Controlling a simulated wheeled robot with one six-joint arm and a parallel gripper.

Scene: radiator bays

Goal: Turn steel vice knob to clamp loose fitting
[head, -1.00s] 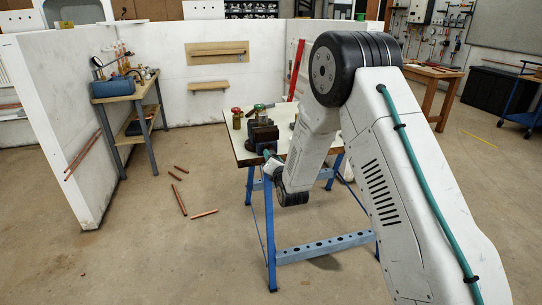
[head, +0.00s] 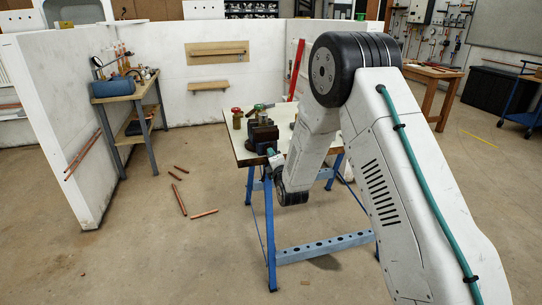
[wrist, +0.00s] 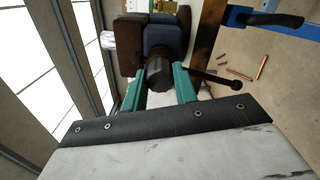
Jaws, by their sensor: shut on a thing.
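The steel vice (head: 262,132) is mounted at the left front corner of the work table; in the wrist view its dark body and jaws (wrist: 164,36) fill the top middle. The vice knob (wrist: 158,72) is a dark grey cylinder facing my gripper. My gripper (wrist: 160,90) has its teal fingers on either side of the knob and is shut on it; it also shows small in the head view (head: 273,157). A brass-coloured fitting (wrist: 165,6) shows at the top edge by the jaws, partly cut off. How firmly it sits cannot be told.
A brown bar handle with a rounded end (wrist: 215,84) sticks out right of the knob. A red-topped canister (head: 237,118) and a torch (head: 262,107) stand near the vice. Copper pipes (head: 180,200) lie on the floor. A side bench (head: 125,95) stands at left.

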